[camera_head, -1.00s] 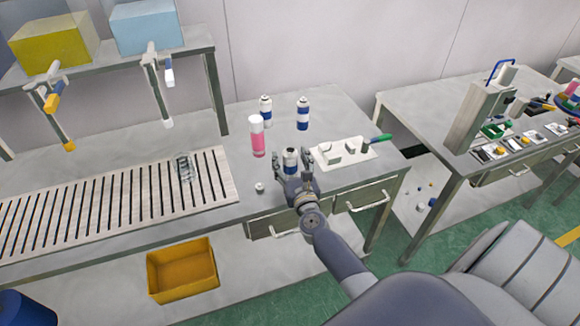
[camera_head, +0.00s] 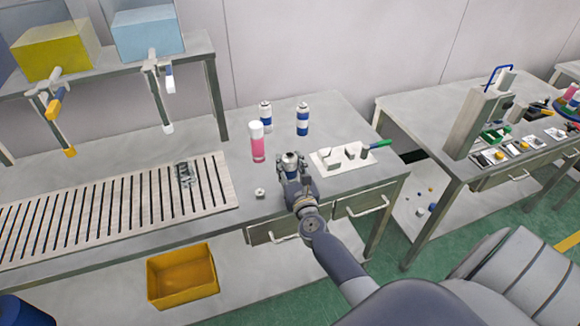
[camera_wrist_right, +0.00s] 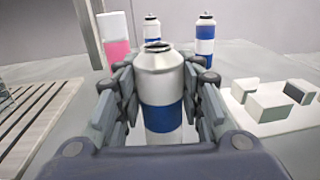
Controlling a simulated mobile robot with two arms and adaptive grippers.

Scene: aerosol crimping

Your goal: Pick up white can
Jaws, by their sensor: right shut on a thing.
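A white can with a blue band (camera_wrist_right: 160,90) stands between the fingers of my right gripper (camera_wrist_right: 160,105) in the right wrist view. The fingers press on it from both sides, and its open metal neck points up. In the head view the same can (camera_head: 291,160) shows just beyond my right gripper (camera_head: 291,166), near the front of the table. Its lower part is hidden by the gripper. Two similar white and blue cans stand farther back, one at left (camera_head: 266,114) and one at right (camera_head: 303,119). My left gripper is not in view.
A pink can with a white top (camera_head: 257,142) stands left of the held can. A white board with blocks and a green-handled tool (camera_head: 345,155) lies to the right. A small white cap (camera_head: 260,193) lies at the front. A slatted rack (camera_head: 130,200) covers the left.

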